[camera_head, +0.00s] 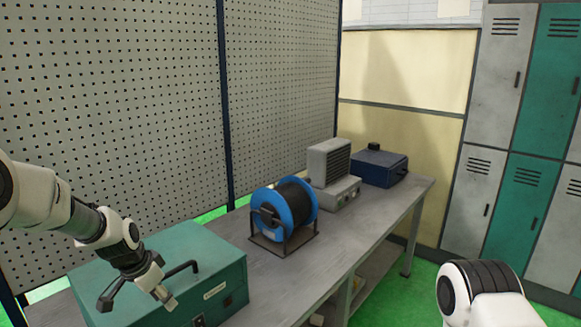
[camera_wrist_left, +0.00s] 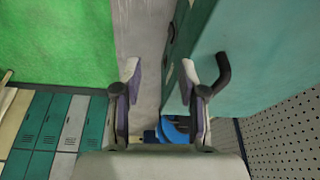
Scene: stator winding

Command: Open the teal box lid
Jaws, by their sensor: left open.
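The teal box (camera_head: 208,265) stands on the near left end of the workbench with its lid shut. A dark bar handle (camera_head: 183,270) sits on its top, and a latch shows low on its front. My left gripper (camera_head: 138,299) is open and empty over the box's near top part, left of the visible handle end. In the left wrist view the open fingers (camera_wrist_left: 160,72) straddle the bench strip beside the teal box (camera_wrist_left: 270,50). The dark handle (camera_wrist_left: 223,75) is just right of the right finger, apparently outside the jaws. Contact cannot be told. My right gripper is out of view.
On the grey workbench (camera_head: 350,240) stand a blue cable reel (camera_head: 285,215), a grey heater-like unit (camera_head: 330,165) and a dark blue case (camera_head: 380,167). A perforated panel (camera_head: 120,110) rises behind the box. Lockers (camera_head: 510,190) stand right; green floor is open in front.

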